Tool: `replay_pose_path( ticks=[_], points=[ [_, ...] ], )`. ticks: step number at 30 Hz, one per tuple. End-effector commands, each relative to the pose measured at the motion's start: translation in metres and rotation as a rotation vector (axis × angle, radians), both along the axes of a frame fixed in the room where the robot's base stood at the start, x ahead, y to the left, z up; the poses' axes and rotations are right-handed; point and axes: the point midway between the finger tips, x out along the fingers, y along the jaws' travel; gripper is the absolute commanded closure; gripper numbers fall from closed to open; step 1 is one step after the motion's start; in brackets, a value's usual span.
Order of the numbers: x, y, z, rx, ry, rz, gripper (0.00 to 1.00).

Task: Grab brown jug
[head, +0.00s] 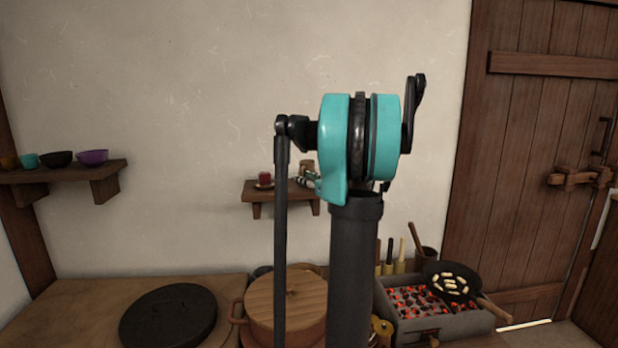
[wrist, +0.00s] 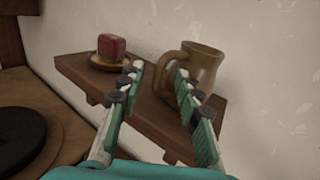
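The brown jug (wrist: 204,68) stands upright on a small wooden wall shelf (wrist: 85,72), with its handle toward the left in the wrist view. My gripper (wrist: 159,73) is open, its two fingers apart and pointing toward the shelf. The jug's handle shows between the fingertips, and the body is beyond the right finger, which hides part of its base. I cannot tell whether the fingers touch the jug. In the head view, a small part of the jug (head: 307,165) shows above my gripper (head: 305,181), and my arm hides the shelf's right side.
A red block-like item (wrist: 112,48) sits on a yellowish dish (wrist: 108,63) on the same shelf, left of my gripper. Below stand a lidded wooden pot (head: 287,298) and a brazier of glowing coals (head: 430,327) with a pan (head: 452,281). Another shelf (head: 60,174) holds bowls.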

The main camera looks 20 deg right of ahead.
Motion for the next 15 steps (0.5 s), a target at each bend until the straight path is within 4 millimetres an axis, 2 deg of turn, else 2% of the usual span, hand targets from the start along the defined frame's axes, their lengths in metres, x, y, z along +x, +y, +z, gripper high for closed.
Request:
replay_pose_path(
  ticks=[3, 11, 15],
  points=[
    [-0.0004, -0.0001, -0.0001, 0.0, 0.0, 0.0, 0.67],
    [-0.0006, -0.0002, -0.0001, 0.0, 0.0, 0.0, 0.99],
    [-0.0006, -0.0002, -0.0001, 0.0, 0.0, 0.0, 1.0]
  ],
)
